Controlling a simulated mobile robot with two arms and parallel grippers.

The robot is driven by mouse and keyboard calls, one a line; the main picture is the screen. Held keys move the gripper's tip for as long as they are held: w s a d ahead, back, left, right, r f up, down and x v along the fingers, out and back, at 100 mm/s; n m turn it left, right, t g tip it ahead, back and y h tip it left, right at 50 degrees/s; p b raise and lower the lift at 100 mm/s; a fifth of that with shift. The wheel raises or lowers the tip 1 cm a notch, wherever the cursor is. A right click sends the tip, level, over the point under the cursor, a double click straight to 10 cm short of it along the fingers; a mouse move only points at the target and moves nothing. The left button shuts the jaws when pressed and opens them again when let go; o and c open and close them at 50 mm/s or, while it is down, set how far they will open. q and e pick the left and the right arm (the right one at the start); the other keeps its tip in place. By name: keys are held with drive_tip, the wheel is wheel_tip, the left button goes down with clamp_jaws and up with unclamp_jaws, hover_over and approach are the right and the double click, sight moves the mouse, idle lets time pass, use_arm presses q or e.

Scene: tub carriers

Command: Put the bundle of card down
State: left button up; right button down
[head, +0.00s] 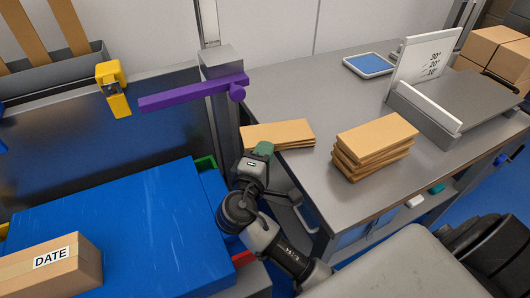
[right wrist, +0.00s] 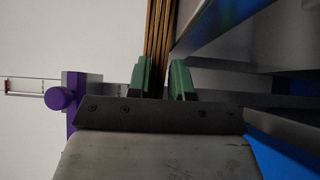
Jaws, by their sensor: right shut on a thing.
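My right gripper (head: 264,150), with green fingertips, is shut on a thin bundle of tan card (head: 285,133) at the left edge of the grey metal table (head: 300,85). In the right wrist view the bundle (right wrist: 158,35) runs up from between the green fingers (right wrist: 161,82), its layers edge-on. The bundle looks about flat, over or on the tabletop; I cannot tell if it touches. A thicker stack of tan card (head: 375,147) lies to its right, apart from it. My left gripper is not in view.
A grey machine with an angle scale (head: 428,65) and a blue-topped tablet (head: 370,64) stand farther back. A purple bar (head: 190,94) on a post is left of the table. A blue lid (head: 120,235) and a DATE carton (head: 50,265) are at left. The table's back left is bare.

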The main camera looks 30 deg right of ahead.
drive_tip(key=shift+f, duration=0.1)
drive_tip(key=c, duration=1)
unclamp_jaws()
